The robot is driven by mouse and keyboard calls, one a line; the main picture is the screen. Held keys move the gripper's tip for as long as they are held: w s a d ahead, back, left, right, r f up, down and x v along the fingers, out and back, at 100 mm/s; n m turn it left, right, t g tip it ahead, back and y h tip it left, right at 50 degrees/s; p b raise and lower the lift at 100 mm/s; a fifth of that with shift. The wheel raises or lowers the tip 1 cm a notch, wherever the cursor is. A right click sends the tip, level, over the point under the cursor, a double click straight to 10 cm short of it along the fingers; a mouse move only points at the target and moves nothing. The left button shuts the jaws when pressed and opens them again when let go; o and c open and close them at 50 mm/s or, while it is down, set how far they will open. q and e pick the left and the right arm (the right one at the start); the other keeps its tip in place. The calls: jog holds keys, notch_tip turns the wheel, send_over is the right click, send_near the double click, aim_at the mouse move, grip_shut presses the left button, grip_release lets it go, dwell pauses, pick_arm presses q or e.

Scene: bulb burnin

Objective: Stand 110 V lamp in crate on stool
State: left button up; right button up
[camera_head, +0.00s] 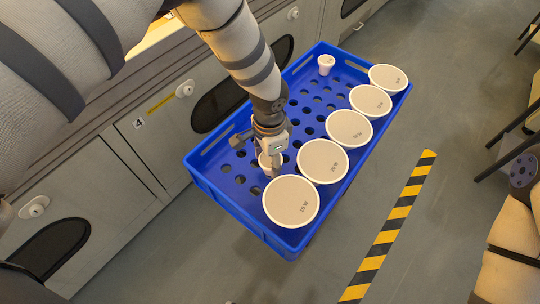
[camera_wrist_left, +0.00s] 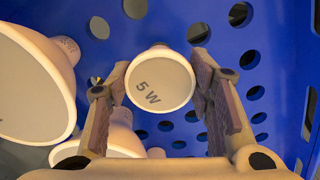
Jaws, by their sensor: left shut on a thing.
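The blue crate (camera_head: 229,204) stands open in the middle of the head view; its support underneath is hidden. My left gripper (camera_head: 268,166) reaches down into its near left part. It is shut on a small white lamp (camera_head: 270,158), whose round face reads "5 W" in the left wrist view (camera_wrist_left: 152,82), between the two fingers. The lamp's lower end is hidden, so I cannot tell whether it touches the crate floor. Another small white lamp (camera_head: 326,62) stands in the far left corner. I can read no 110 V mark. My right gripper is out of view.
Several wide white lamps form a row along the crate's right side; the nearest (camera_head: 291,202) is close to my gripper. Grey cabinets (camera_head: 120,185) run along the left. A yellow-black floor stripe (camera_head: 390,230) lies to the right. Crate floor between the small lamps is free.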

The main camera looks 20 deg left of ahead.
pick_arm(q)
jog(key=shift+f+b, duration=0.45)
jog(key=shift+f, duration=0.65)
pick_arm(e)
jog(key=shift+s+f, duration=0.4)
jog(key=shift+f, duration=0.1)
pick_arm(q)
jog(key=o, duration=1.2)
jog(key=shift+o, duration=0.2)
notch_tip(320, 180, up, 12)
jog(key=shift+r, duration=0.1)
